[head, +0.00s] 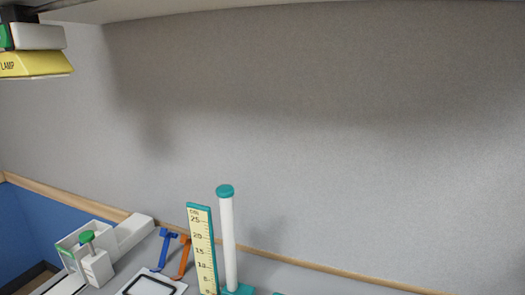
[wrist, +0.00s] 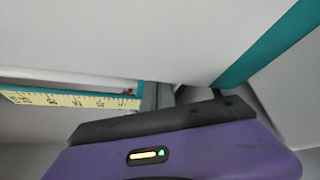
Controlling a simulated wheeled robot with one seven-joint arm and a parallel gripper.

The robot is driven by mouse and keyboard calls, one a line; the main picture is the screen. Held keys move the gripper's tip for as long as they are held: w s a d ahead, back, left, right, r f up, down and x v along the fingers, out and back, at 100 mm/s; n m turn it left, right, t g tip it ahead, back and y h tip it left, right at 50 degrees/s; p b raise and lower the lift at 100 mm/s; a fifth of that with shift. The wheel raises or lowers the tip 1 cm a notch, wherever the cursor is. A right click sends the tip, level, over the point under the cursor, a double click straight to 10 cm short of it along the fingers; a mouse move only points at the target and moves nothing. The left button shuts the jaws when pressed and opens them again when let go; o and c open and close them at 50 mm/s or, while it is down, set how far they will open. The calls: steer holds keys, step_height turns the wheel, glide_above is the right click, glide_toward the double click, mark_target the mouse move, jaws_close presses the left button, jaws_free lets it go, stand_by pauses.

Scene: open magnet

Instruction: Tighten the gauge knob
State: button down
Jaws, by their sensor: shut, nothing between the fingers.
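A yellow centimetre scale (head: 201,248) with a teal edge stands upright beside a white post (head: 228,240) with a teal cap. The post rises from a teal base at the bottom edge of the head view. The scale also shows in the wrist view (wrist: 70,99), lying across the left side. I cannot make out the gauge knob for certain in either view. My gripper (wrist: 160,96) shows only in the wrist view, behind its purple and black body. It is shut and empty, near the end of the scale. Whether it touches anything is unclear.
A white box with a green-topped knob (head: 88,238) stands at the lower left. A yellow lamp (head: 35,64) hangs at the upper left. A large white surface (wrist: 120,35) fills the upper wrist view.

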steer(key=shift+s+d+r, duration=0.1)
steer(key=shift+d+r, duration=0.05)
steer(key=shift+d, duration=0.1)
steer(key=shift+s+a, duration=0.35)
steer(key=shift+s, duration=0.6)
steer(key=shift+s+a, duration=0.3)
steer(key=shift+s, duration=0.65)
steer(key=shift+s+a, duration=0.35)
steer(key=shift+s, duration=0.6)
